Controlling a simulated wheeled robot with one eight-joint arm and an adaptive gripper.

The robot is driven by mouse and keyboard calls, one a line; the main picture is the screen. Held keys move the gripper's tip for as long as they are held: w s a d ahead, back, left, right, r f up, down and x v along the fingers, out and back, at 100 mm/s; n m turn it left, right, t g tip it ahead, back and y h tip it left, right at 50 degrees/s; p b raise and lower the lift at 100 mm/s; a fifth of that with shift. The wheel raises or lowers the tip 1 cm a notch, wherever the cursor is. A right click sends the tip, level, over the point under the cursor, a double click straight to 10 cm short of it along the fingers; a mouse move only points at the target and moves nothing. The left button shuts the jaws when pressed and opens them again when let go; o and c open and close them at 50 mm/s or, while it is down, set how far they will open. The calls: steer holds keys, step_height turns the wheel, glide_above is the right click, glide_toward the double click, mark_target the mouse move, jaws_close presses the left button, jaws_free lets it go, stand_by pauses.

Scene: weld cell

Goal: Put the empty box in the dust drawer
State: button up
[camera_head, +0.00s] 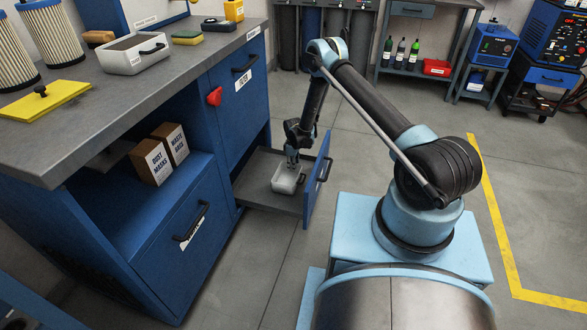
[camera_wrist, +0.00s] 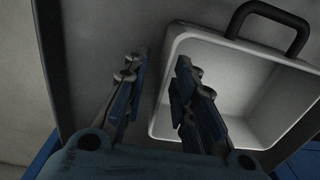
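The empty box (camera_head: 286,185) is a small white open bin with a black handle. It sits inside the pulled-out drawer (camera_head: 262,198), which has a grey floor and a blue front. In the wrist view the box (camera_wrist: 255,95) shows a bare white inside. My gripper (camera_head: 292,161) points down at the box. In the wrist view my gripper (camera_wrist: 158,68) has its fingers apart, with the box's near wall between them: one finger outside, the other over the inside. A gap shows between the outer finger and the wall. Finger contact on the inner side is unclear.
A similar white bin (camera_head: 126,62) with dark contents stands on the workbench (camera_head: 60,135), beside filters, a yellow plate (camera_head: 45,100) and sponges. Two cartons (camera_head: 152,160) stand on the open shelf below.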

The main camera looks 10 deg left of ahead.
step_height(320, 180, up, 12)
steer(key=shift+f, duration=0.15)
stand_by(0.4)
steer(key=shift+w, duration=0.15)
